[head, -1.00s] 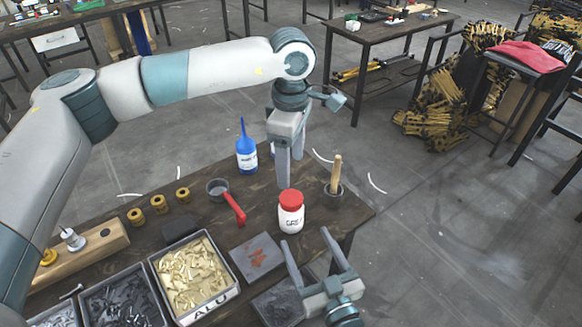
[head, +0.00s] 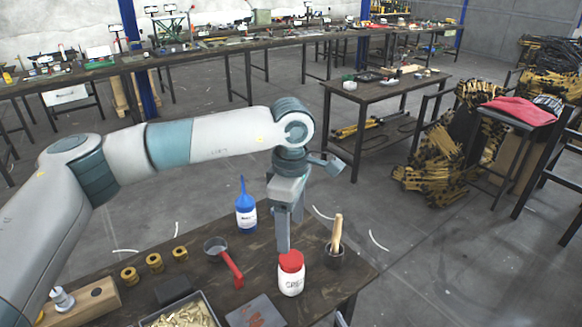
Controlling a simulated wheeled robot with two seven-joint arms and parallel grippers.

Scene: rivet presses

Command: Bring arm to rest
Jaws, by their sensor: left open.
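My left arm comes in from the left and bends down at the wrist. My left gripper (head: 286,235) points down over the dark workbench (head: 215,285), open and holding nothing visible. Its two fingers nearly overlap in this view. In the picture, the fingertips end just above and left of the red lid of a white jar (head: 291,276); I cannot tell the gap in depth. My right gripper is not clearly seen now.
A blue bottle (head: 246,207), a grey cup with a red handle (head: 231,268) and a dark pot with a wooden handle (head: 335,247) stand near the left gripper. Several brass bushings (head: 154,262) are farther left. A tray of brass-coloured parts (head: 182,317) is at the bottom edge.

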